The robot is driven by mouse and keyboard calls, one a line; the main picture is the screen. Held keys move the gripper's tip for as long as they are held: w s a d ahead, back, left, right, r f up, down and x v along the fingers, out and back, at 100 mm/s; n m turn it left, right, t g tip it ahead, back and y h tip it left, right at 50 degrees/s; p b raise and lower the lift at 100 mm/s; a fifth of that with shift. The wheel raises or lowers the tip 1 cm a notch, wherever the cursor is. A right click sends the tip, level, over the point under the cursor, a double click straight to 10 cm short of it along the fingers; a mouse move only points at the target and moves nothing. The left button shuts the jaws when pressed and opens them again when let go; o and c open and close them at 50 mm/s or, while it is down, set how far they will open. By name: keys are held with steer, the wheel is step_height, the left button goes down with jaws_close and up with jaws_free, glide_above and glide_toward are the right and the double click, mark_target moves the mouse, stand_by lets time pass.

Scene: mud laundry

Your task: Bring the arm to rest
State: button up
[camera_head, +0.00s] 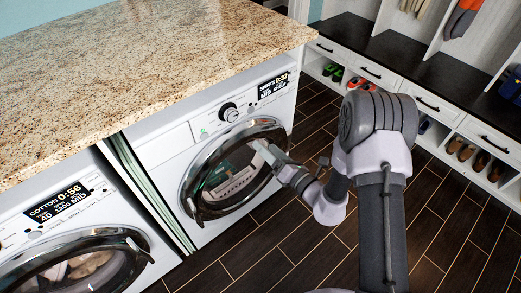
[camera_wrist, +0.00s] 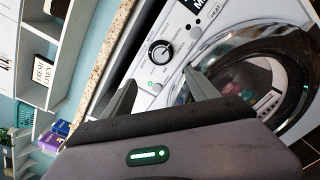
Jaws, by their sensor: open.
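My gripper (camera_head: 265,150) is at the front of the right-hand washing machine (camera_head: 165,147), beside its round door (camera_head: 190,203). In the wrist view my gripper's two fingers (camera_wrist: 160,92) stand apart with nothing between them. The machine's dial (camera_wrist: 161,50) and the door (camera_wrist: 285,75) show just beyond the fingers. Whether a fingertip touches the door rim cannot be told. My arm reaches in from the lower right in the head view.
A granite counter (camera_head: 130,65) lies over both machines. The left-hand washing machine (camera_head: 45,205) shows laundry behind its glass. A white bench unit (camera_head: 435,105) with shoes in cubbies stands at the right. Dark floor (camera_head: 265,250) is open between them.

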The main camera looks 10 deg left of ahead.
steer(key=shift+w+f, duration=0.1)
steer(key=shift+w, duration=0.05)
steer(key=s+a+r+n+g+y, duration=0.3)
steer(key=s+r+n+g, duration=0.15)
steer(key=r+n, duration=0.4)
steer(key=s+r+n+g+h, duration=0.2)
steer(key=s+r+n+g, duration=0.5)
steer(key=s+r+n, duration=0.45)
steer(key=s+d+f+n+h+b, duration=0.1)
steer(key=s+d+f+n+h, duration=0.1)
steer(key=s+d+n+h, duration=0.6)
steer(key=s+d+r+n+t+h, duration=0.2)
steer(key=d+t+h, duration=0.2)
steer(key=d, duration=0.9)
steer(key=shift+s+d+r+t+h, duration=0.15)
steer(key=shift+d+r+t+h, duration=0.2)
steer(key=shift+t, duration=0.6)
